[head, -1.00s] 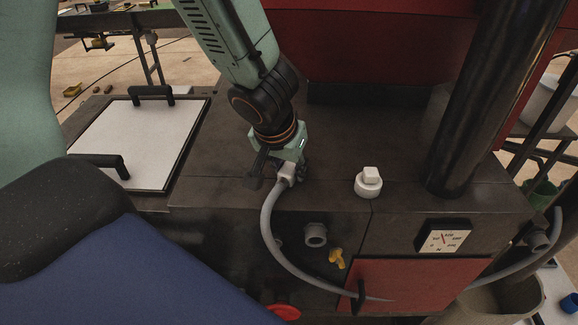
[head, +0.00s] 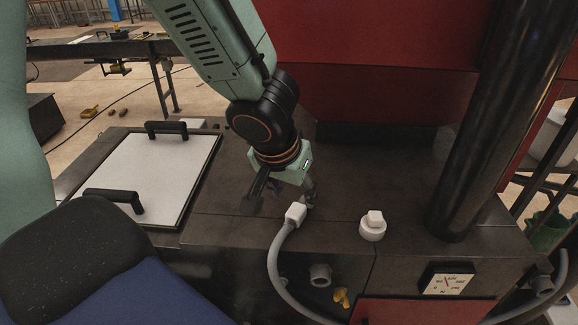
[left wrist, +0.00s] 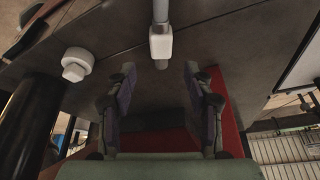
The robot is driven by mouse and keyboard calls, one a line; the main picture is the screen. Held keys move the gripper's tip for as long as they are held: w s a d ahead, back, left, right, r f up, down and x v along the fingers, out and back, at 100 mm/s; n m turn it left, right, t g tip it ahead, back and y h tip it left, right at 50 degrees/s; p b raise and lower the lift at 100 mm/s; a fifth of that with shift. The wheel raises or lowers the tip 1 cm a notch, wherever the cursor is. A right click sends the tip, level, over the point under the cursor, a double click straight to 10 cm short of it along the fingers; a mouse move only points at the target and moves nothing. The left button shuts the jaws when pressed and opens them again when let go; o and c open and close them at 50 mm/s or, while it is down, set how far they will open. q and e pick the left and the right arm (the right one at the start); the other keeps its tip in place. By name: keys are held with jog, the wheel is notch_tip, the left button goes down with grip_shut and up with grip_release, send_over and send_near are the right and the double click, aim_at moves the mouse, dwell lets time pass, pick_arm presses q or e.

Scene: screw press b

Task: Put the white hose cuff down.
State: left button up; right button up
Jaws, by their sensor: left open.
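The white hose cuff (head: 295,213) sits at the end of a grey hose (head: 274,262) on the dark top of the press, near its front edge. In the left wrist view the cuff (left wrist: 161,45) lies just beyond the fingertips, apart from both. My left gripper (head: 283,195) is open and empty, right behind the cuff. In the left wrist view its two fingers (left wrist: 160,82) stand wide apart with bare dark surface between them. My right gripper is not in view.
A white capped fitting (head: 373,226) stands to the right of the cuff. A black column (head: 490,120) rises farther right. A white panel with black handles (head: 150,180) lies at left. A grey port (head: 320,275), yellow valve (head: 341,297) and gauge (head: 447,284) are on the front.

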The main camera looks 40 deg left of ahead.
pick_arm(q)
jog(key=v, duration=0.4)
jog(key=shift+r, duration=0.3)
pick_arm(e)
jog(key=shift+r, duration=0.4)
pick_arm(q)
jog(key=shift+s+r, duration=0.1)
jog(key=shift+s, duration=0.1)
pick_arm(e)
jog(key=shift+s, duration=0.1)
pick_arm(q)
jog(key=shift+w+a, duration=0.1)
jog(key=shift+w, duration=0.05)
